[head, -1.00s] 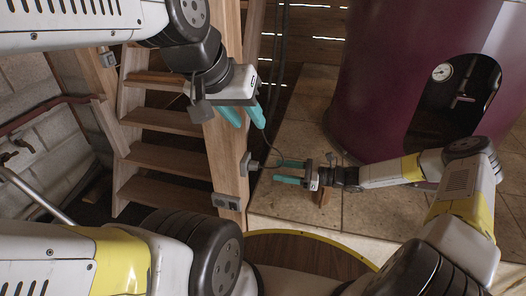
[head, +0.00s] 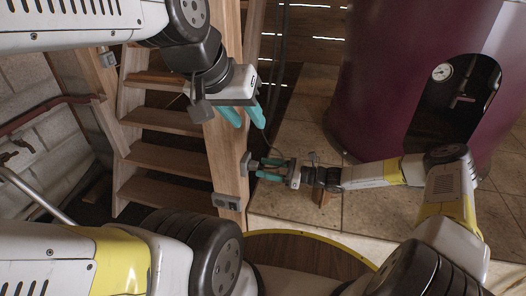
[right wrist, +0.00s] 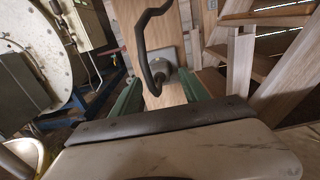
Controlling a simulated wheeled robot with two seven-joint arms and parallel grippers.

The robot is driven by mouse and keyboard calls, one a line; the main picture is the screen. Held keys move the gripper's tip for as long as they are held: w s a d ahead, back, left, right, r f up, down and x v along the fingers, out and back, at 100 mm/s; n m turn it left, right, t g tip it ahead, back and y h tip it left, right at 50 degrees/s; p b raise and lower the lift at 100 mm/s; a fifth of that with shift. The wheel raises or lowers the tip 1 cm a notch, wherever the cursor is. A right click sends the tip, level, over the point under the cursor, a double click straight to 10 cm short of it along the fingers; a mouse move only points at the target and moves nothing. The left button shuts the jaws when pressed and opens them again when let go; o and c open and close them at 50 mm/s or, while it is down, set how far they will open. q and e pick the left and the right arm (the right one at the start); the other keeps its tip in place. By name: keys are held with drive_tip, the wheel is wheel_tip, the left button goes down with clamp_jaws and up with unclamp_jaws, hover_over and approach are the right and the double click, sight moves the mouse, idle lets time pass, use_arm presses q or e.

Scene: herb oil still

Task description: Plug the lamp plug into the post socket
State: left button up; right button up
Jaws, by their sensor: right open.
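A dark plug (right wrist: 158,76) with a thick black cable sits at a grey box (right wrist: 167,57) on the wooden post; I cannot tell how deep it sits. The box also shows on the post's right side in the head view (head: 245,164). My right gripper (head: 262,169) is open, with its teal fingertips just right of that box. In the right wrist view, its fingers lie either side of the plug's line, not closed on it. A second grey socket box (head: 226,201) is lower on the post. My left gripper (head: 244,119) hangs higher by the post, open and empty.
Wooden stairs (head: 165,157) stand left of the post (head: 222,150). A large purple still (head: 385,80) with a dark opening stands at the right on the tiled floor (head: 300,120). A round wooden top (head: 300,256) with a yellow rim is in front.

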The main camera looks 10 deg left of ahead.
sight(258, 166)
drive_tip(key=shift+a, duration=1.7)
clamp_jaws()
drive_tip(key=shift+d, duration=0.2)
drive_tip(key=shift+d, duration=2.85)
